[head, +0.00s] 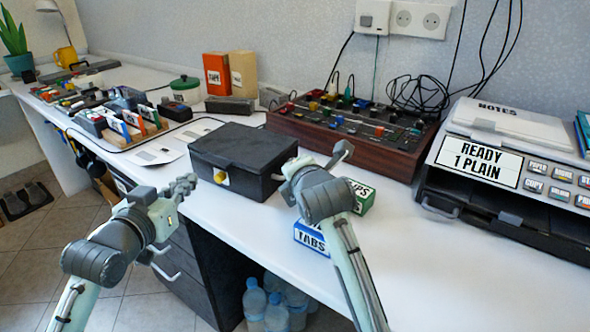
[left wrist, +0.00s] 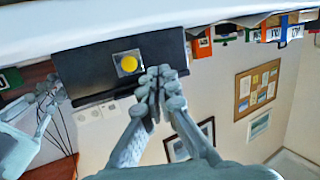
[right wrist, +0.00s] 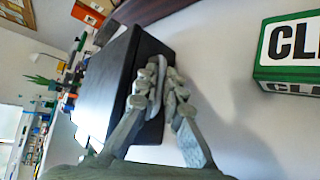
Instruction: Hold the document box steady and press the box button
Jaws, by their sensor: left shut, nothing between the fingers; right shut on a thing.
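The black document box (head: 245,148) sits closed on the white desk. A yellow button (head: 221,178) is on its front face; in the left wrist view the button (left wrist: 129,64) shows on a grey square plate. My left gripper (head: 190,183) is shut and empty, in front of the box and left of the button, apart from it in the head view. My right gripper (right wrist: 165,88) is shut on the document box at its right side, where a grey handle-like part shows between the fingers. In the head view my right wrist hides part of this grip.
Small boxes marked TABS (head: 312,238) and CLIPS (head: 362,196) stand close to the right arm. A wooden mixing console (head: 350,135) is behind, a printer-like machine (head: 500,185) at right. Cluttered parts (head: 110,110) lie left. The desk's front edge is near the box.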

